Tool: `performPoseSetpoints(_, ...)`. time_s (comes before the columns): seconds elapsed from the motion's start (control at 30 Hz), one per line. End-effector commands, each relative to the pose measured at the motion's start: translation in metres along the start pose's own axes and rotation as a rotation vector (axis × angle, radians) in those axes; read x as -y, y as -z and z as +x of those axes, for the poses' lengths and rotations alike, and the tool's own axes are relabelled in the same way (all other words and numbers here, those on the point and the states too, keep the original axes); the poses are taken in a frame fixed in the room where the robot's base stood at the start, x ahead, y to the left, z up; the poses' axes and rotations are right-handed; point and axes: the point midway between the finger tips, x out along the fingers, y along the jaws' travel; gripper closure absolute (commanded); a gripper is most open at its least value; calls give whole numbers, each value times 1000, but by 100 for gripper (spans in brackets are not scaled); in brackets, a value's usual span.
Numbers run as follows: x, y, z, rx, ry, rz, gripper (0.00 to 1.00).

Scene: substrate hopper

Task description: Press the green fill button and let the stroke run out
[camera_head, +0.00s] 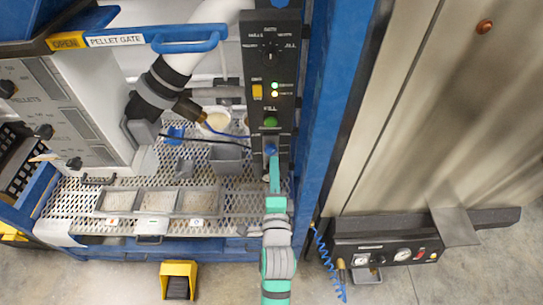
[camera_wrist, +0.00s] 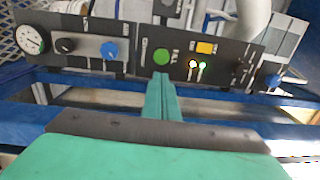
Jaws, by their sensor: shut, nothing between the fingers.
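The green fill button (camera_head: 270,122) is a round green cap on the dark upright control panel (camera_head: 257,55), above a blue knob (camera_head: 270,149). In the wrist view the green button (camera_wrist: 161,56) shows whole, just beyond my fingertips. My gripper (camera_head: 274,160) is green, with its fingers together and empty, and points up at the panel. In the wrist view my gripper's tips (camera_wrist: 161,76) line up with the button, and a small gap shows between them in the picture. Contact is not visible, and I cannot tell the depth between tips and button.
An amber switch (camera_head: 257,91) and two lit lamps (camera_head: 275,89) sit above the button. A pressure gauge (camera_wrist: 30,40) is at the wrist view's left. A blue post (camera_head: 330,110) stands right of the panel; grey bins (camera_head: 158,202) rest on the perforated shelf at left.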

Motion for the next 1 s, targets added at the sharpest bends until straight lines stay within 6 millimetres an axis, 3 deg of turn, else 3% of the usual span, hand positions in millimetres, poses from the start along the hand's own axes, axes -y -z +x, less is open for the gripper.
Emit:
performPoseSetpoints(0.6, 1, -2, 97, 4, 1, -1, 100)
performPoseSetpoints(0.8, 1, -1, 119, 2, 1, 0, 100)
performPoseSetpoints(1.0, 0, -1, 127, 1, -1, -1, 100)
